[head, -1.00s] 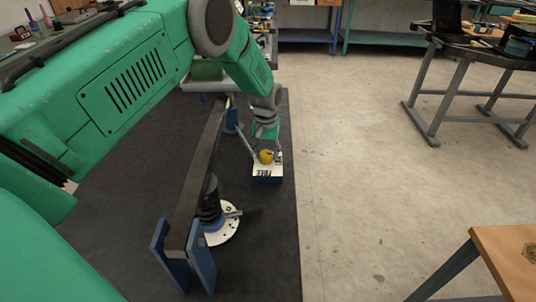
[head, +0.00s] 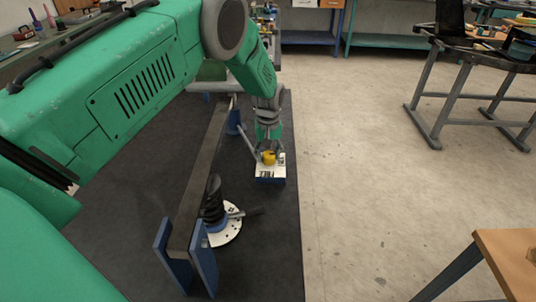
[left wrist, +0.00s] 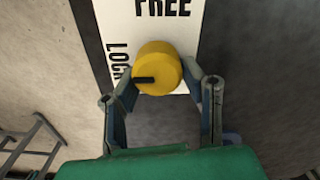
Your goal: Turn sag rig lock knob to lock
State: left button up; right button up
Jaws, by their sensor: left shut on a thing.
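The yellow lock knob (left wrist: 157,68) sits on a white plate (left wrist: 170,22) printed FREE at the top and LOCK at the left in the left wrist view. A dark pointer mark on the knob points left, towards the LOCK side. My left gripper (left wrist: 158,90) is shut on the knob, with one finger on each side. In the head view the knob (head: 269,157) is at the tip of my left gripper (head: 268,150), above the blue-edged plate (head: 270,175). My right gripper is not in view.
A long dark beam (head: 200,170) on blue supports (head: 205,258) runs left of the plate. The floor to the right is open up to a wooden table (head: 505,255).

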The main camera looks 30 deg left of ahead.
aim_at(270, 153)
pick_arm(q)
jog(key=shift+s+d+f, duration=0.35)
jog(key=shift+s+f, duration=0.1)
jog(key=o, duration=1.1)
jog(key=shift+o, duration=0.2)
jog(key=shift+w+d+r, duration=0.1)
jog(key=shift+w+r, duration=0.05)
jog(key=shift+r, duration=0.05)
jog(key=shift+w+r, duration=0.1)
jog(key=shift+r, duration=0.25)
notch_tip(270, 153, up, 11)
